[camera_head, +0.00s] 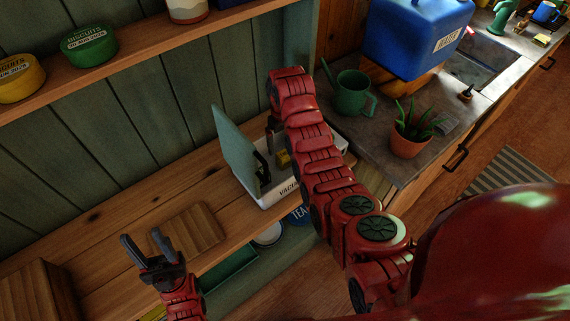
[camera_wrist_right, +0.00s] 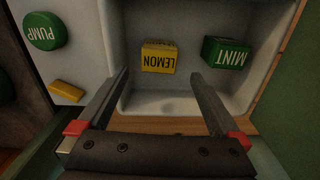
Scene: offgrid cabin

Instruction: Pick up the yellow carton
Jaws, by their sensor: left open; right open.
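The yellow carton (camera_wrist_right: 158,58), marked LEMON, sits inside the white box (camera_wrist_right: 168,103) in the right wrist view. In the head view a small yellow patch of it (camera_head: 283,158) shows beside my right arm. My right gripper (camera_wrist_right: 159,74) is open above the box, its fingers pointing towards the carton, one on each side in the picture; whether they are level with it I cannot tell. In the head view my right arm mostly hides this gripper. My left gripper (camera_head: 142,242) is open and empty near the wooden board.
A green MINT carton (camera_wrist_right: 227,52) lies right of the yellow one. The box's teal lid (camera_head: 234,150) stands open on the left. A green PUMP button (camera_wrist_right: 43,31) and a yellow bar (camera_wrist_right: 66,91) are beside the compartment. A wooden board (camera_head: 186,231) lies on the shelf.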

